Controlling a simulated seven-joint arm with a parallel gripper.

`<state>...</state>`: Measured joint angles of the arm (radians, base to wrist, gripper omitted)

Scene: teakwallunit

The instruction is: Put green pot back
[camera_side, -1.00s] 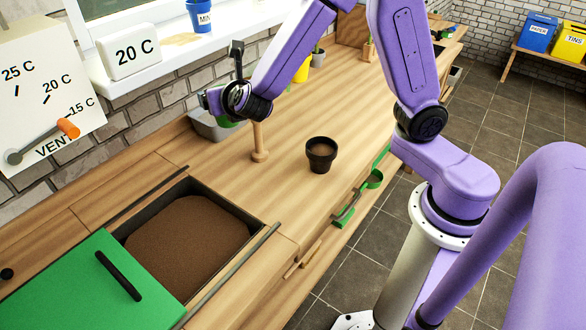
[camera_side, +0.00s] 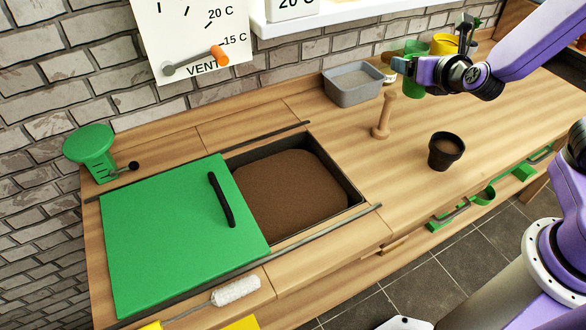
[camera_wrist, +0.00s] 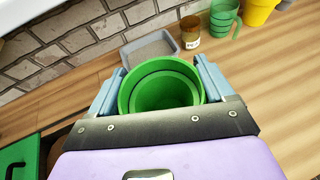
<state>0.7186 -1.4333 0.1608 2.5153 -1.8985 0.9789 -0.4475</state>
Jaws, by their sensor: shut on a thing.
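The green pot (camera_wrist: 165,90) sits between the two fingers of my gripper (camera_wrist: 158,78) in the wrist view, its round open mouth facing the camera. It looks empty inside. In the side view my gripper (camera_side: 405,65) is at the upper right, over the back of the wooden bench, with green of the pot (camera_side: 413,91) showing below the fingers. The pot appears held above the bench; its base is hidden in the wrist view. The fingers are shut on it.
Close by are a grey tray (camera_side: 353,84), a wooden dibber (camera_side: 384,114), a brown jar (camera_wrist: 190,30), a green mug (camera_wrist: 223,18) and a yellow pot (camera_wrist: 260,10). A dark soil-filled pot (camera_side: 445,150) stands nearer the front. A soil bin (camera_side: 290,190) lies left, partly under a green lid (camera_side: 175,235).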

